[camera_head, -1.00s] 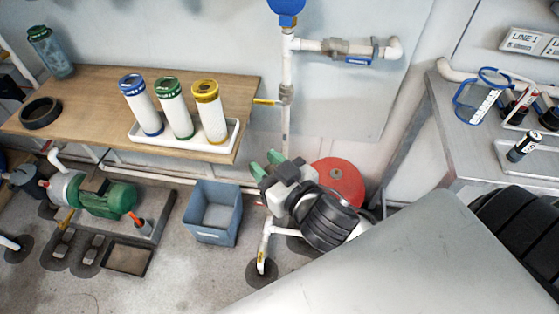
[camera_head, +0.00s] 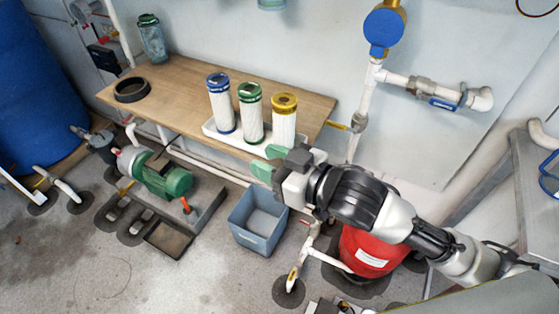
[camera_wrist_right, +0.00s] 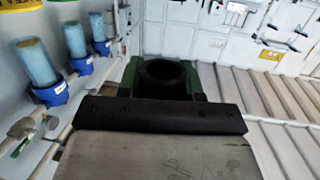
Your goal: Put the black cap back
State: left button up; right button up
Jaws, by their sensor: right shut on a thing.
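My right gripper (camera_head: 268,160) reaches in from the right in the head view, its green fingers near the front edge of the wooden bench. In the right wrist view the green fingers (camera_wrist_right: 163,76) are shut on a small dark round piece with a hollow middle, which looks like the black cap (camera_wrist_right: 165,70). The head view does not show this piece clearly. My left gripper is not in view.
The wooden bench (camera_head: 180,82) carries a black ring (camera_head: 132,90), a clear container (camera_head: 151,40) and a white tray (camera_head: 213,130) with three filter cartridges. Below are a grey-blue bin (camera_head: 258,222), a green pump (camera_head: 164,178) and a red tank (camera_head: 372,255). A white pipe with a blue gauge (camera_head: 384,28) rises behind.

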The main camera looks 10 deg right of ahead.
jog(key=w+a+f+n+g+y, duration=0.1)
jog(key=f+g, duration=0.1)
jog(key=w+a+f+n+g+y, duration=0.1)
jog(key=w+a+n+g, duration=0.1)
jog(key=shift+f+y, duration=0.4)
jog(key=shift+r+n+g, duration=0.1)
jog(key=shift+n+g, duration=0.3)
jog(key=shift+n, duration=0.2)
jog(key=shift+s+d+n+g+y, duration=0.15)
jog(key=shift+d+n+g+y, duration=0.15)
jog(key=shift+d+n+g, duration=0.45)
jog(key=shift+s+d+n+g+y, duration=0.1)
jog(key=shift+d+n+g+y, duration=0.3)
jog(key=shift+g, duration=0.65)
jog(key=shift+s+d+n+g+y, duration=0.2)
jog(key=shift+d+n+g, duration=0.15)
jog(key=shift+n+g, duration=0.5)
